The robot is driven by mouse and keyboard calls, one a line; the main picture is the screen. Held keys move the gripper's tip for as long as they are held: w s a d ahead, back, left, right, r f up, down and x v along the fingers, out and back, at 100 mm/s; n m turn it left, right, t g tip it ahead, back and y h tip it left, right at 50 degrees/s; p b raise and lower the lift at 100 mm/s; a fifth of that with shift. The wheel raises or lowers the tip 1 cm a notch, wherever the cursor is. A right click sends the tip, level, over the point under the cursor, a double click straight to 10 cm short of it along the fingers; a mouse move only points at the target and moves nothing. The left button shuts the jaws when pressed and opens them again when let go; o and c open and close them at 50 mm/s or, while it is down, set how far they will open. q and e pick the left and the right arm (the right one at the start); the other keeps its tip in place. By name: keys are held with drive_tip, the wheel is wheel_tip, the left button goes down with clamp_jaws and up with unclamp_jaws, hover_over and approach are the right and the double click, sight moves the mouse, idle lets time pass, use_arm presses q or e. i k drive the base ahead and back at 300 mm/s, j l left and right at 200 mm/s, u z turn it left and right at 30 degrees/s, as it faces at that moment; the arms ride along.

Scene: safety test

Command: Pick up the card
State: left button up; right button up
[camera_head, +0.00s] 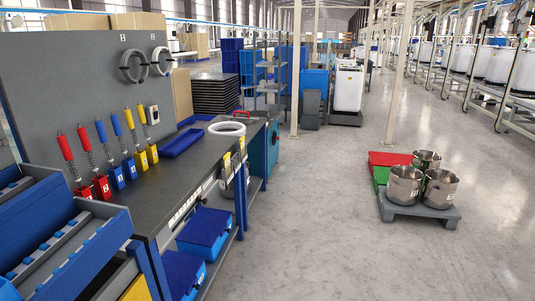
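I cannot make out a card for certain. A small pale box-like item (152,115) is on the grey back panel (75,80) of the workbench, at the right end of a row of handles; I cannot tell what it is. Small yellow and white patches (227,160) show on the bench's front edge, too small to identify. Neither of my grippers is in view.
The grey workbench (165,190) fills the left, with red, blue and yellow handles (130,130), a blue tray (181,142) and a white ring (227,128). Blue boxes (203,232) sit below. Pots (405,185) stand on a grey pallet (425,212) at right. The floor (310,220) between is clear.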

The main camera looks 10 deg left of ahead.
sight(226, 157)
drive_tip(key=i, duration=1.4)
drive_tip(key=i+u, duration=0.2)
drive_tip(key=i, duration=0.2)
drive_tip(key=i+l+u, duration=0.25)
drive_tip(key=i, duration=0.15)
drive_tip(key=i+l+u, duration=0.2)
drive_tip(key=i, duration=0.2)
drive_tip(key=j, duration=0.1)
